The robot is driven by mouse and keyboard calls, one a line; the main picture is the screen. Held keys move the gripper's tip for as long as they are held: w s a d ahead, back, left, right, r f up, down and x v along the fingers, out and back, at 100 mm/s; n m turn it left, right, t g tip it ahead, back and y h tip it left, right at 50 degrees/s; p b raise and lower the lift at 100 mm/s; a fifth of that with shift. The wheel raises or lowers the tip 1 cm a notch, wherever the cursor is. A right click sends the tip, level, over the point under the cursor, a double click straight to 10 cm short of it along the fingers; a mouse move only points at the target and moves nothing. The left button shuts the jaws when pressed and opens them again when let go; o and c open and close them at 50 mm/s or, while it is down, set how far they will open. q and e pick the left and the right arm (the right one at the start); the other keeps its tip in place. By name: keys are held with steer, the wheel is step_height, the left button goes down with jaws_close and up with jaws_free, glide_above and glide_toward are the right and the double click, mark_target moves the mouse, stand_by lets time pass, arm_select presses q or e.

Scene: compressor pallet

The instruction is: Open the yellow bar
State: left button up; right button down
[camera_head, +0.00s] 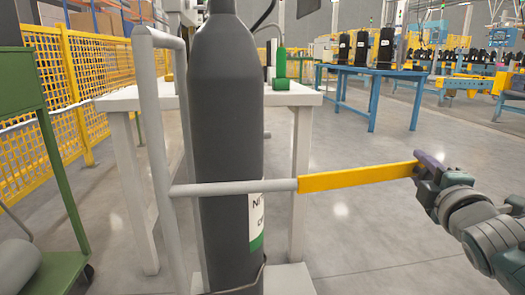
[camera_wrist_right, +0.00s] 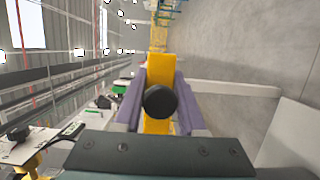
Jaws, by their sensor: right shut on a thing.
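The yellow bar (camera_head: 358,177) runs roughly level to the right from the end of a light grey rail (camera_head: 235,187), in front of and to the right of a tall dark gas cylinder (camera_head: 226,105). My right gripper (camera_head: 428,164) is at the bar's free right end. In the right wrist view the yellow bar (camera_wrist_right: 157,68) stands between the two purple fingers of my right gripper (camera_wrist_right: 158,98), which are shut on it. A round black knob (camera_wrist_right: 159,101) shows on the bar's end between the fingers. My left gripper is not in view.
A white table (camera_head: 125,102) stands behind the cylinder. A green cart (camera_head: 55,270) and yellow mesh fence (camera_head: 75,75) are at the left. A blue table (camera_head: 372,72) with dark compressors is farther back. The floor right of the cylinder is clear.

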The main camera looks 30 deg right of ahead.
steer(key=c, duration=0.5)
jaws_free()
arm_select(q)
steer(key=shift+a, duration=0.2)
